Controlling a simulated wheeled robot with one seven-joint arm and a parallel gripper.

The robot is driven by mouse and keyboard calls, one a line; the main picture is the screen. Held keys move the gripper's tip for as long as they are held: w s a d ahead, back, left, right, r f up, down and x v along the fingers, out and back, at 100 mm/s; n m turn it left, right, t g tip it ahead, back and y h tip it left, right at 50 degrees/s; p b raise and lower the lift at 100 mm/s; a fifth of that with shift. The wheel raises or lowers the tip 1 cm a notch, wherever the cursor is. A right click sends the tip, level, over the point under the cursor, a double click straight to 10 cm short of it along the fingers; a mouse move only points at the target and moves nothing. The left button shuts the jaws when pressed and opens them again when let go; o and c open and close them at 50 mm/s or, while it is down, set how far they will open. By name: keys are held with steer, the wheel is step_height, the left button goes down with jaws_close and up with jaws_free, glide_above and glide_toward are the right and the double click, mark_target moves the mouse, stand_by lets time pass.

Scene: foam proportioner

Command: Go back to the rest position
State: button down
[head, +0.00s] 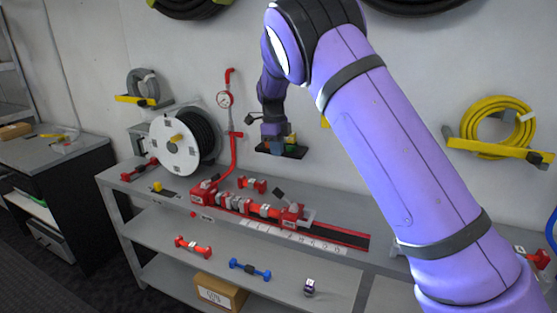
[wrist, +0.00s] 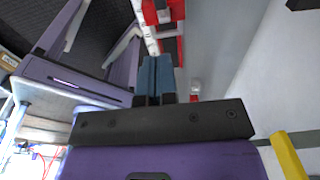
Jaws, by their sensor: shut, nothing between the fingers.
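My gripper (head: 274,147) hangs in front of the wall in the head view, above the workbench (head: 130,187) and its red foam proportioner (head: 262,207). In the wrist view the two blue-grey fingers of my gripper (wrist: 156,72) lie side by side, closed, with nothing between them. The gripper is apart from the bench and the parts on it. My purple arm crosses the right half of the head view and hides part of the wall and bench.
A yellow hose (head: 497,125) hangs on the right wall. The lower shelf holds red (head: 193,247) and blue (head: 250,269) fittings and a cardboard box (head: 218,293).

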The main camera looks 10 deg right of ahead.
steer(key=shift+r, duration=0.25)
steer(key=s+d+r+n+t+y, duration=0.1)
steer(key=s+d+r+n, duration=0.45)
steer(key=s+r, duration=0.45)
steer(key=s+d+r+n+t+y, duration=0.1)
steer(key=s+d+r+n+y, duration=0.1)
steer(key=s+d+r+n, duration=0.65)
steer(key=s+a+f+n+t+h, duration=0.1)
steer(key=s+n, duration=0.4)
steer(key=s, duration=0.9)
steer(key=s+a+f+n+t+h, duration=0.1)
steer(key=s+n+t, duration=0.2)
steer(key=s, duration=1.1)
steer(key=n, duration=0.3)
steer(key=shift+s, duration=0.15)
